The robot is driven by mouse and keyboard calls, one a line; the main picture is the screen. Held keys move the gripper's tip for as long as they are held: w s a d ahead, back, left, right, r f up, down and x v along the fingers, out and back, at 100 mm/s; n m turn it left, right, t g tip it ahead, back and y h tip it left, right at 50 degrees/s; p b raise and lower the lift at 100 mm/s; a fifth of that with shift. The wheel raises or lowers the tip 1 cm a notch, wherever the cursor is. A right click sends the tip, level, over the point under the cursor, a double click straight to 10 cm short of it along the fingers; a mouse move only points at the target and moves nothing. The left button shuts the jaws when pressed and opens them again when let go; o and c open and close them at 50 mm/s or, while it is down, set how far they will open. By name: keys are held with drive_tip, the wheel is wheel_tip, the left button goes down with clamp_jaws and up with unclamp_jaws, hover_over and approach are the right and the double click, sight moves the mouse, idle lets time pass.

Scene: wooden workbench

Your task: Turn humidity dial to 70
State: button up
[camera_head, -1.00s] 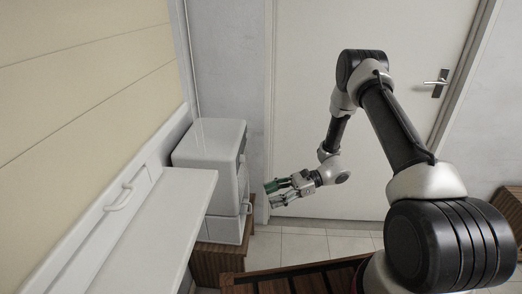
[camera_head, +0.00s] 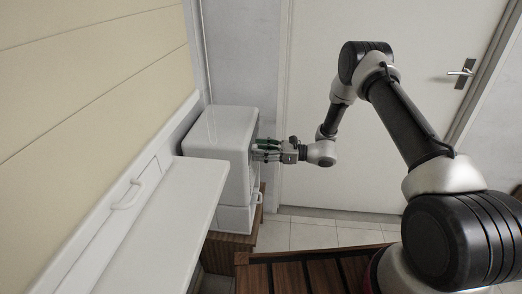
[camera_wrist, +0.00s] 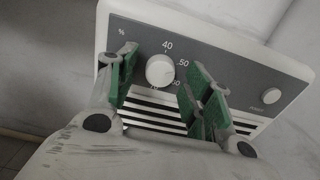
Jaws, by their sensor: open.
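The humidity dial (camera_wrist: 160,71) is a round white knob on the dark grey panel of a white appliance, in the wrist view. Marks 40 and 50 show above and right of it, with a % sign at the left; a further mark below right is partly hidden. My gripper (camera_wrist: 160,88) is open, its green-padded fingers on either side of the dial, with gaps between them and the knob. In the head view my gripper (camera_head: 258,149) is at the right face of the white appliance (camera_head: 219,135); the dial is hidden there.
A small white button (camera_wrist: 272,96) sits at the panel's right, and dark vent slots (camera_wrist: 150,115) lie below the dial. A white counter (camera_head: 165,215) stands left of the appliance. A wooden slatted surface (camera_head: 310,275) is in front. A door (camera_head: 345,120) stands behind.

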drive_tip(key=c, duration=1.1)
drive_tip(key=shift+o, duration=0.4)
drive_tip(key=shift+m, duration=0.3)
drive_tip(key=shift+r+m, duration=0.15)
drive_tip(key=shift+m, duration=11.65)
drive_tip(key=shift+c, duration=0.2)
drive_tip(key=o, duration=1.1)
drive_tip(key=shift+c, duration=0.2)
